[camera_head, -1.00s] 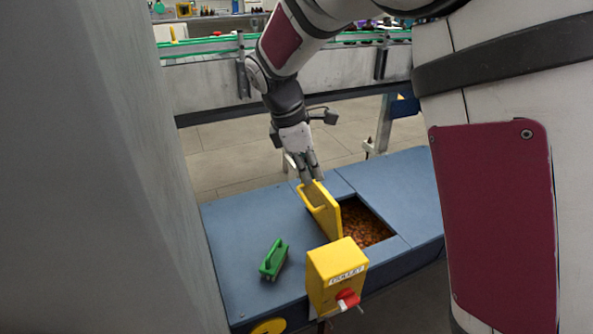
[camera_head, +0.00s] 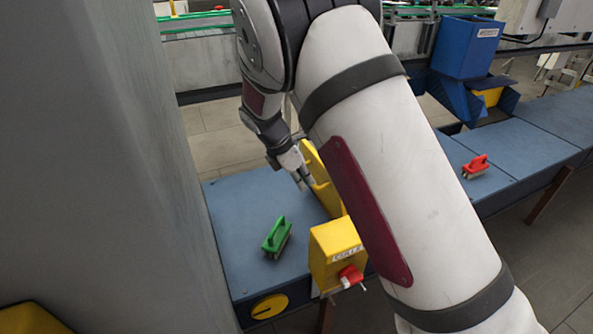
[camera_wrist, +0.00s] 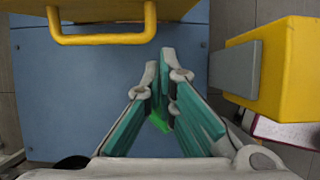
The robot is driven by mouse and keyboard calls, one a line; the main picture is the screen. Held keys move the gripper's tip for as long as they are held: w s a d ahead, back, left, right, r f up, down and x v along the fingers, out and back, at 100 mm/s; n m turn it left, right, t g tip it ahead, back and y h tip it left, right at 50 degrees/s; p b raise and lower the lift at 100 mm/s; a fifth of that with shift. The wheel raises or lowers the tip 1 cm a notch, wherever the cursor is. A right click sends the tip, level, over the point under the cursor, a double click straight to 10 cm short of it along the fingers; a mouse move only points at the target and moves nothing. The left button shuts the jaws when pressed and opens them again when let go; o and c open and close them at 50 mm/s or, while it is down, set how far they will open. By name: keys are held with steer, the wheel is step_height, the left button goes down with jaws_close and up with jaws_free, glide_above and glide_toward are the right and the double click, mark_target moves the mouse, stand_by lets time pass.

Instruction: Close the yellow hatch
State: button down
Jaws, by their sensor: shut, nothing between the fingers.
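The yellow hatch (camera_head: 327,192) stands raised from the blue bench top (camera_head: 235,200), partly hidden behind my arm. Its yellow handle (camera_wrist: 100,38) faces my gripper at the top of the wrist view. My gripper (camera_head: 303,184) is shut and empty on the handle side of the hatch, to its left in the head view. In the wrist view my gripper's fingertips (camera_wrist: 158,62) lie just below and right of the handle, apart from it in the picture; contact is unclear. The hatch opening is hidden behind my arm.
A green-handled brush (camera_head: 277,238) lies on the bench left of the hatch. A yellow box with a red knob (camera_head: 337,252) stands at the bench's front edge. A red-handled brush (camera_head: 475,167) and a blue bin (camera_head: 465,47) are to the right.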

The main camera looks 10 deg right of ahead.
steer(key=d, duration=0.2)
steer(key=w+d, duration=0.1)
steer(key=d, duration=0.1)
steer(key=shift+d+b, duration=0.1)
steer(key=shift+b, duration=0.2)
steer(key=shift+d+r, duration=0.1)
steer(key=shift+d, duration=0.05)
